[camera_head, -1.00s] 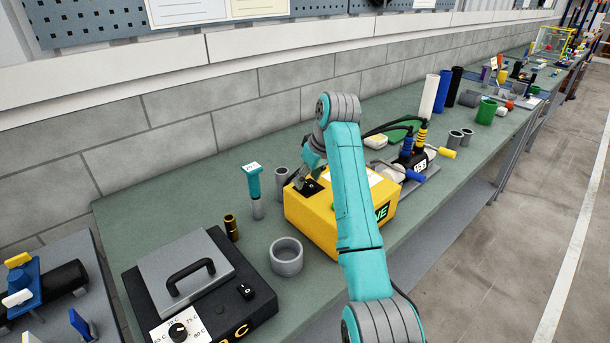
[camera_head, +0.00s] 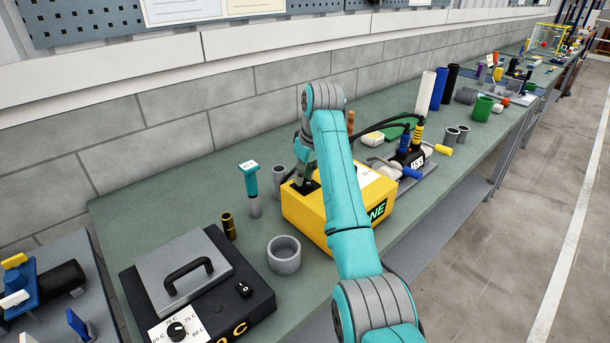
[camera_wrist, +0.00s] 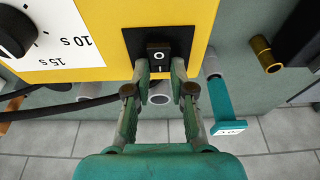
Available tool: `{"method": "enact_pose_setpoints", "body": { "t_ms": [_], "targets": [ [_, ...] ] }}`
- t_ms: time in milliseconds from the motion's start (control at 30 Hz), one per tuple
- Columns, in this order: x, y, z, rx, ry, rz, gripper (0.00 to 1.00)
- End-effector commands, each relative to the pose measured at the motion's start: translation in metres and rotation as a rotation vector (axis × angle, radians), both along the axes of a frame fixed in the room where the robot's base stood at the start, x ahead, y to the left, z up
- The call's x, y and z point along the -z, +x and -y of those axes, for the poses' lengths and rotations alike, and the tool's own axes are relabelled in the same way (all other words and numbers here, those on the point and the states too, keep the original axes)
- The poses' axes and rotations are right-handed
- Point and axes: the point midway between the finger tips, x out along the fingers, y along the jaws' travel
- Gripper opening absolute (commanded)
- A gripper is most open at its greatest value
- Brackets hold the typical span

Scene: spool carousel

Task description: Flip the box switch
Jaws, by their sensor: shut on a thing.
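The yellow box (camera_head: 312,213) stands on the green bench. Its black switch (camera_wrist: 158,52) has a rocker with a round mark and a short bar mark, set in a black square plate (camera_wrist: 133,40) on the yellow top. My gripper (camera_wrist: 162,68) is at the switch, with one fingertip on each side of the rocker, shut on it. In the head view my gripper (camera_head: 302,178) comes down on the left part of the box top. My arm hides part of the box there, and the rocker is too small to read.
A teal-handled tool (camera_head: 251,180), a grey tube (camera_head: 279,180) and a grey cup (camera_head: 284,255) stand left of the box. A black hotplate unit (camera_head: 240,308) is at the front left. Black cables (camera_head: 385,127) and a small device (camera_head: 405,165) lie to the right.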

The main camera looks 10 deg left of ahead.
Motion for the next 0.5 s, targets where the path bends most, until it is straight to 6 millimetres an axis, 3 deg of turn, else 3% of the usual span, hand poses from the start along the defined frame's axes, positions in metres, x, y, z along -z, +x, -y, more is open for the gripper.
{"method": "enact_pose_setpoints", "body": {
  "t_ms": [500],
  "targets": [
    [0.0016,0.0049,-0.0061,0.0,-0.183,-0.142,0.0]
  ]
}}
